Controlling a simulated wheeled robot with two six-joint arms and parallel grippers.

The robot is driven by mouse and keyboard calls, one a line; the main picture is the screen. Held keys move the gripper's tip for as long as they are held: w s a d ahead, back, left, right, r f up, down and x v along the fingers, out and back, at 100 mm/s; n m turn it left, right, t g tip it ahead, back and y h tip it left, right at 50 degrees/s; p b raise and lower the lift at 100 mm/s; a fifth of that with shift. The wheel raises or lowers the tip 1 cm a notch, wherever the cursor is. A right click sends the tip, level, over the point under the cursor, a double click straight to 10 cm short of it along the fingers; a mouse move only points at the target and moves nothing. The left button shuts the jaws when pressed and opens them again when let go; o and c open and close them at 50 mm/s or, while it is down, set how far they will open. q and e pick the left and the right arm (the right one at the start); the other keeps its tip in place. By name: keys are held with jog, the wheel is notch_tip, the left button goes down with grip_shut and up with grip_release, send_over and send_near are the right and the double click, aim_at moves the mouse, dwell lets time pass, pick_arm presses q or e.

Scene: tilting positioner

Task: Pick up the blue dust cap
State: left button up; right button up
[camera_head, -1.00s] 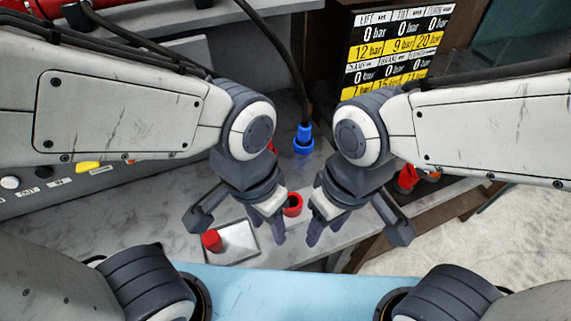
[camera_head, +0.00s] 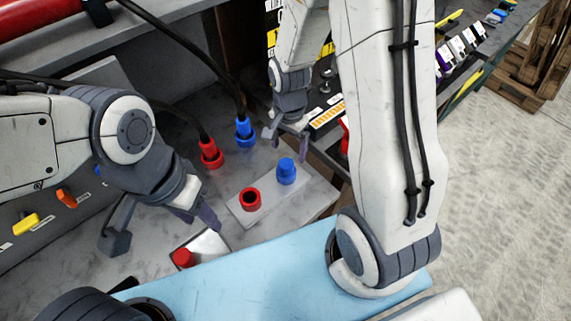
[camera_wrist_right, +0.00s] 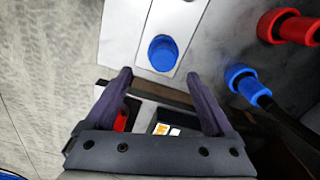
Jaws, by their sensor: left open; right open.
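The blue dust cap (camera_head: 286,172) stands upright on a pale plate (camera_head: 236,211) beside an open red-ringed port (camera_head: 251,200). In the right wrist view the cap (camera_wrist_right: 162,52) lies just beyond the fingertips, roughly centred between them. My right gripper (camera_head: 288,150) is open and empty, behind the cap in the head view; its two fingers (camera_wrist_right: 159,78) show apart in the wrist view. My left gripper (camera_head: 197,212) is over the bench, left of the plate, open and with nothing seen between its fingers.
A blue hose connector (camera_head: 245,132) and a red one (camera_head: 211,155) with black hoses stand behind the plate. A dark fixture edge lies right of the plate.

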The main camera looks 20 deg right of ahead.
aim_at(286, 163)
notch_tip(286, 163, down, 2)
jog(key=shift+f, duration=0.25)
jog(key=shift+a+f+p, duration=0.1)
jog(key=shift+f+p, duration=0.4)
jog(key=shift+f, duration=0.05)
notch_tip(286, 163, down, 3)
jog(key=shift+w+a+f+p, duration=0.1)
jog(key=shift+w+p, duration=0.05)
jog(key=shift+p, duration=0.4)
jog(key=shift+f, duration=0.4)
grip_shut()
jog(key=shift+r, duration=0.1)
